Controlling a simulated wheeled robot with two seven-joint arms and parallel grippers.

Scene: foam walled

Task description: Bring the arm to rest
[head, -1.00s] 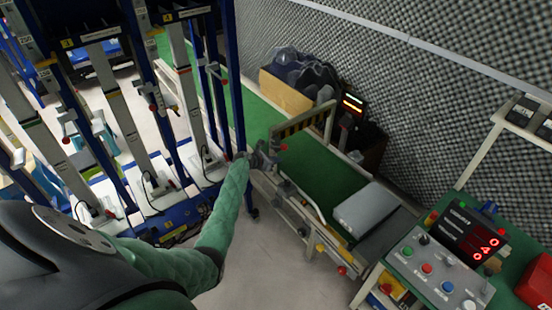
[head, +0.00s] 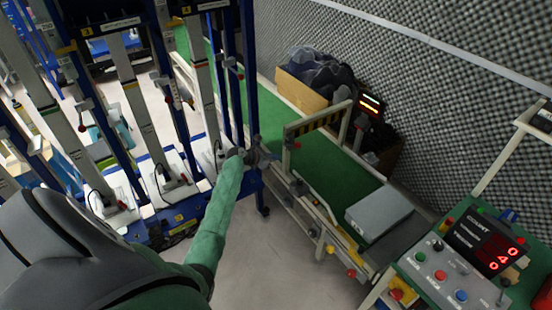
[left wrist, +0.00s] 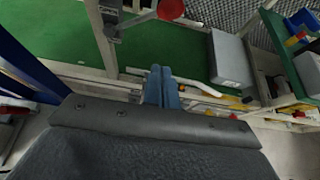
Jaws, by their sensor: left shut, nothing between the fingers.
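My left arm, in a green sleeve, reaches forward from the lower left in the head view. Its gripper (head: 262,157) is near the side frame of the green conveyor, beside the blue rack post. In the left wrist view the two blue-grey fingers (left wrist: 161,88) are together with nothing between them, in front of the conveyor's edge rail. I cannot tell from the head view whether the gripper touches the frame. My right gripper is not in view.
A control panel (head: 447,270) stands at the lower right. A blue rack with white posts (head: 140,110) fills the left. Bare floor (head: 262,260) lies at the bottom middle.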

